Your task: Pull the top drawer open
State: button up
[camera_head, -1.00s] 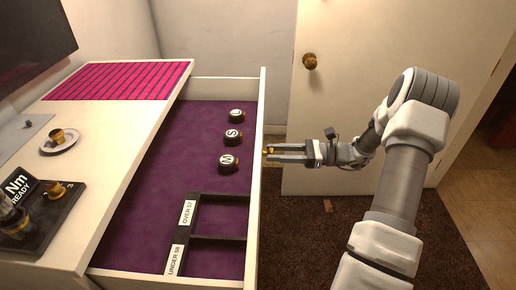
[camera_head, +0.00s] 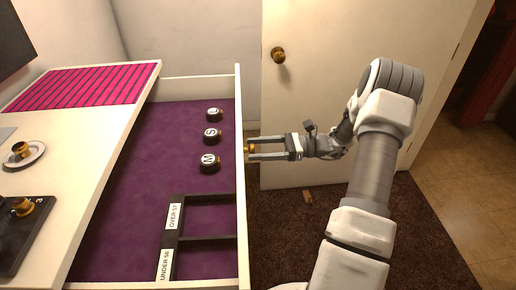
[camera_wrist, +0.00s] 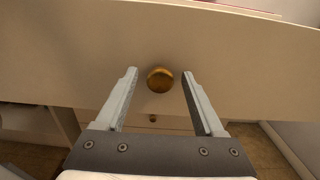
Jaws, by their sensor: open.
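The top drawer (camera_head: 242,215) is pulled well out of the white cabinet, its purple-lined inside in full view in the head view. Its front panel (camera_wrist: 60,60) fills much of the wrist view. A round brass knob (camera_wrist: 160,80) sits on that front. My gripper (camera_head: 249,149) is at the drawer front at knob height. In the wrist view its two fingers (camera_wrist: 158,88) are spread on either side of the knob, with a gap on each side.
A saucer with a brass cup (camera_head: 21,150) stands on the cabinet top. A door (camera_head: 340,50) is behind my arm.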

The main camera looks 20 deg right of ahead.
jog(key=p+v, duration=0.1)
jog(key=v, duration=1.6)
jog(key=shift+d, duration=0.2)
jog(key=shift+s, duration=0.1)
